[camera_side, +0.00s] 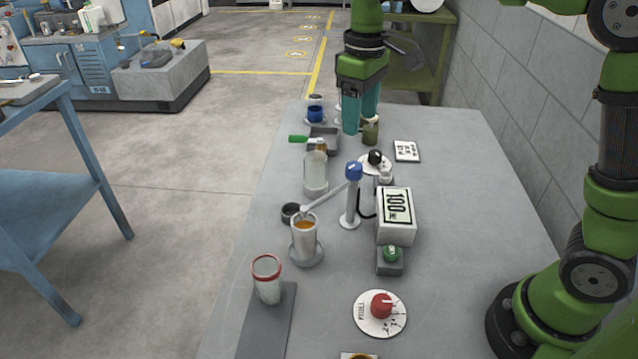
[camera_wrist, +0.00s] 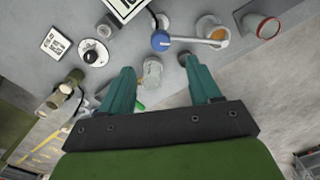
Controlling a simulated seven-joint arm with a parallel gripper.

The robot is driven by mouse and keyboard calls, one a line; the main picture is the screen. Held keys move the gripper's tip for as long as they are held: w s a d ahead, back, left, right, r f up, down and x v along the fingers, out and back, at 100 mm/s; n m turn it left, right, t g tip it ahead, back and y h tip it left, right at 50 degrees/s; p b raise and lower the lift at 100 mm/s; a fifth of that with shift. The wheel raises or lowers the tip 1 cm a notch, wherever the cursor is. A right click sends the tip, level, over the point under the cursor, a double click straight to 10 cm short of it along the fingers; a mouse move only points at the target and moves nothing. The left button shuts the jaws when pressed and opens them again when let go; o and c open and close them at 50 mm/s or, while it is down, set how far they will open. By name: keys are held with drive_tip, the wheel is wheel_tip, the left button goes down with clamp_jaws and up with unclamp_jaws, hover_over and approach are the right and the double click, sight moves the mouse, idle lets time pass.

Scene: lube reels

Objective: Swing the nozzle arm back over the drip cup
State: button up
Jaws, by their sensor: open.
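The nozzle arm (camera_side: 328,195) is a thin pale bar reaching left and toward the camera from a blue-capped post (camera_side: 354,205). Its tip is at the cup of amber liquid (camera_side: 304,238), which stands on a round grey base. In the wrist view, the nozzle arm (camera_wrist: 195,40) runs right from the blue cap (camera_wrist: 160,41) to that cup (camera_wrist: 209,24). A small dark cup (camera_side: 290,212), likely the drip cup, sits just behind the amber cup. My gripper (camera_side: 358,122) is open and empty above the far part of the table, behind the post; its teal fingers also show in the wrist view (camera_wrist: 159,66).
A clear bottle (camera_side: 315,175) stands left of the post. A box marked 100 (camera_side: 396,215) and a green button (camera_side: 390,254) are to its right. A red knob dial (camera_side: 381,308) and red-rimmed jar (camera_side: 267,280) are nearer.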

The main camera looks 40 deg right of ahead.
sight(356, 166)
wheel_tip(356, 166, down, 11)
drive_tip(key=shift+f, duration=0.1)
idle(0.3)
clamp_jaws()
